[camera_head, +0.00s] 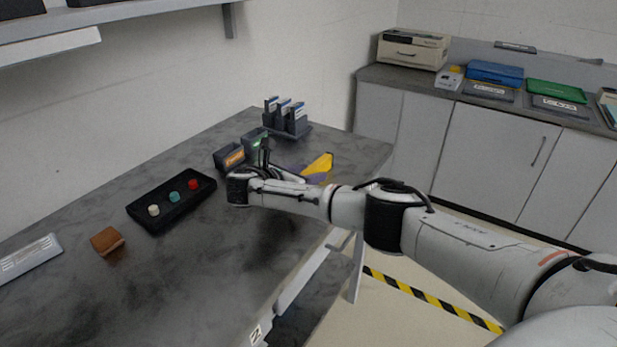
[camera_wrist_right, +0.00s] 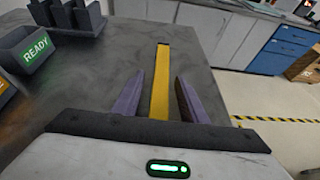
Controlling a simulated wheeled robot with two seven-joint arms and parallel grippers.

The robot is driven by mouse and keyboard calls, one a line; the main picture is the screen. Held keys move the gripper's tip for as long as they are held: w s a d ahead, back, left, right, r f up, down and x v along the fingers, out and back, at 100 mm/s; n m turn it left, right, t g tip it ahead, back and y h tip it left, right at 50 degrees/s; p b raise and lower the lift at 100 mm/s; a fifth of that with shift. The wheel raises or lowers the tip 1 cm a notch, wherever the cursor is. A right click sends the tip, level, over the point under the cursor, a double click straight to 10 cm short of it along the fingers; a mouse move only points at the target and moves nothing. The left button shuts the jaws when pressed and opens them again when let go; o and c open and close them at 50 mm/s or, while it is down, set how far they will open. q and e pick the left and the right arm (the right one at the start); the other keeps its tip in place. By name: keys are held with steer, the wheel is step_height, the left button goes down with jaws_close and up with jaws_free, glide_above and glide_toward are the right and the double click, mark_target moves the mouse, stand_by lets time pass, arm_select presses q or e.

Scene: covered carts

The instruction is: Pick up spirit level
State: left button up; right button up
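The spirit level, a yellow bar (camera_head: 319,165), lies at the far right part of the dark table, partly hidden by my right gripper in the head view. In the right wrist view the yellow bar (camera_wrist_right: 161,70) runs lengthwise between the two purple fingers. My right gripper (camera_wrist_right: 157,83) is open, with a finger on each side of the bar and a visible gap to both. In the head view my right gripper (camera_head: 303,173) is partly hidden by its own wrist. My left gripper is out of view.
A black tray (camera_head: 148,221) with several coloured knobs, a brown block (camera_head: 107,240) and a grey panel (camera_head: 30,258) lie to the left. Two labelled bins, one the READY bin (camera_wrist_right: 31,50), and a dark rack (camera_head: 288,128) stand beside the bar. Table beyond the bar is clear.

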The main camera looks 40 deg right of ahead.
jaws_close()
steer(key=shift+r, duration=0.15)
